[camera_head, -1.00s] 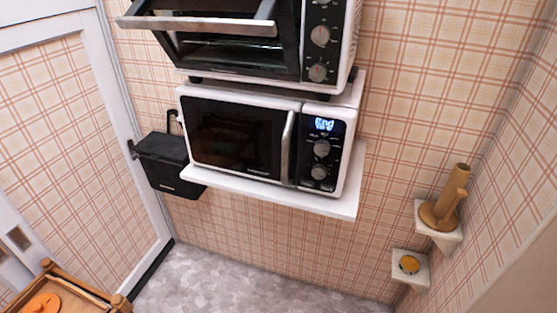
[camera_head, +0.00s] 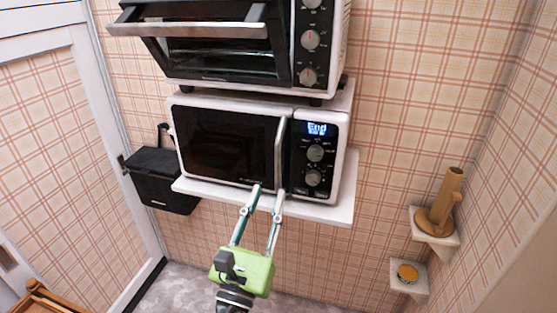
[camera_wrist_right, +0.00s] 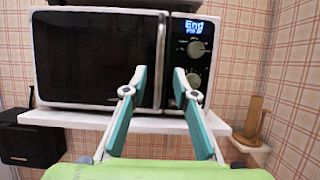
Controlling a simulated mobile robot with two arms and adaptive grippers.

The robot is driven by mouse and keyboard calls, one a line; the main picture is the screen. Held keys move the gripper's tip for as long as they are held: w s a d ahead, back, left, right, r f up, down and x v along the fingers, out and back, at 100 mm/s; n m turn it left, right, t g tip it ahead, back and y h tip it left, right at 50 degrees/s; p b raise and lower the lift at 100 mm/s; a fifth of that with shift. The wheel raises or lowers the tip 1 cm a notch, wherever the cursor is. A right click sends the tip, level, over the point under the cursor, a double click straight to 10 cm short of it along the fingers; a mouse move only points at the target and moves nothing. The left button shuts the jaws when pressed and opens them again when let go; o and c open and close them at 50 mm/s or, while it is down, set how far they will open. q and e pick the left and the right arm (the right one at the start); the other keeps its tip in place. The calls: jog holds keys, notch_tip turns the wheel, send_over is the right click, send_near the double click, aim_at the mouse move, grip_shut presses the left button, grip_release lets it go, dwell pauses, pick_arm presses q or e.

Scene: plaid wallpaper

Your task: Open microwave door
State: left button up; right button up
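The microwave (camera_head: 230,144) is white with a dark door and sits on a white wall shelf; its door is shut and its display reads "End". Its upright silver handle (camera_head: 280,150) is at the right edge of the door. My right gripper (camera_head: 268,190) is open, with its two fingertips apart just below and in front of the handle's lower end. In the right wrist view the handle (camera_wrist_right: 160,62) stands between the spread fingers (camera_wrist_right: 157,78), and nothing is gripped. Whether the fingers touch the microwave I cannot tell. My left gripper is in neither view.
A toaster oven (camera_head: 225,50) with its door partly open stands above the microwave. A black box (camera_head: 160,180) hangs at the left of the shelf (camera_head: 320,210). Small corner shelves hold a wooden stand (camera_head: 440,205) and a yellow-topped item (camera_head: 407,272) at right.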

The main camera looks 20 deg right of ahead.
aim_at(277, 167)
jog(key=p+x, duration=0.2)
jog(key=x, duration=0.6)
jog(key=shift+w, duration=0.1)
jog(key=shift+w+d+r, duration=0.2)
jog(key=shift+w+d, duration=0.2)
jog(key=shift+w, duration=0.1)
grip_shut()
